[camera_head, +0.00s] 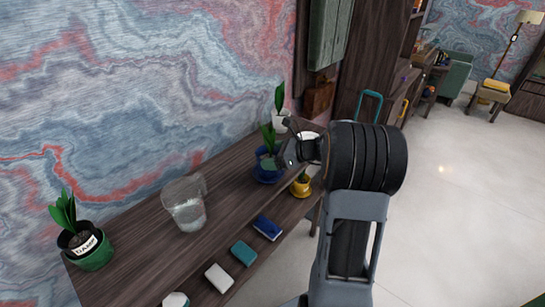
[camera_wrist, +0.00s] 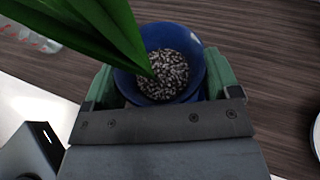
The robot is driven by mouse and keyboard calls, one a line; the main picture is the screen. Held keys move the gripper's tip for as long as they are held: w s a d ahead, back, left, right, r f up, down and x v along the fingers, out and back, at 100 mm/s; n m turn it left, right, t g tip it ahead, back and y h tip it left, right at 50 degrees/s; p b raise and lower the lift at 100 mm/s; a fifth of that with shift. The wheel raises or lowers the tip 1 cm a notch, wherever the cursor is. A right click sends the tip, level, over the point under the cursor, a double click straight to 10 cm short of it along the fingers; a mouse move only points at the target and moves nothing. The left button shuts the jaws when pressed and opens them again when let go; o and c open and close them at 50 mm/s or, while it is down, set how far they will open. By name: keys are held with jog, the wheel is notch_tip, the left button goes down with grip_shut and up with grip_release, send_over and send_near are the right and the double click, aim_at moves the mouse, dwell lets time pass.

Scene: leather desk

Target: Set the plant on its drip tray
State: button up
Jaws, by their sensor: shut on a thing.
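A plant in a blue pot (camera_head: 266,157) is toward the far part of the desk in the head view. In the wrist view the blue pot (camera_wrist: 198,68), filled with grey gravel, sits between the green fingers of my gripper (camera_wrist: 160,88). A broad green leaf (camera_wrist: 85,25) crosses the upper left there. In the head view my gripper (camera_head: 283,156) reaches the pot from the right and is shut on it. A blue drip tray (camera_head: 267,178) shows just below the pot. I cannot tell whether pot and tray touch. The pot looks upright.
On the desk (camera_head: 150,247) are a glass jug (camera_head: 187,208), a plant in a green pot labelled DAMP (camera_head: 95,260), a yellow pot (camera_head: 301,188) near the front edge, a white pot (camera_head: 281,121) behind, and several small blocks, one blue (camera_head: 267,228).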

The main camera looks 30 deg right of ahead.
jog(key=shift+f, duration=0.1)
jog(key=o, duration=1.1)
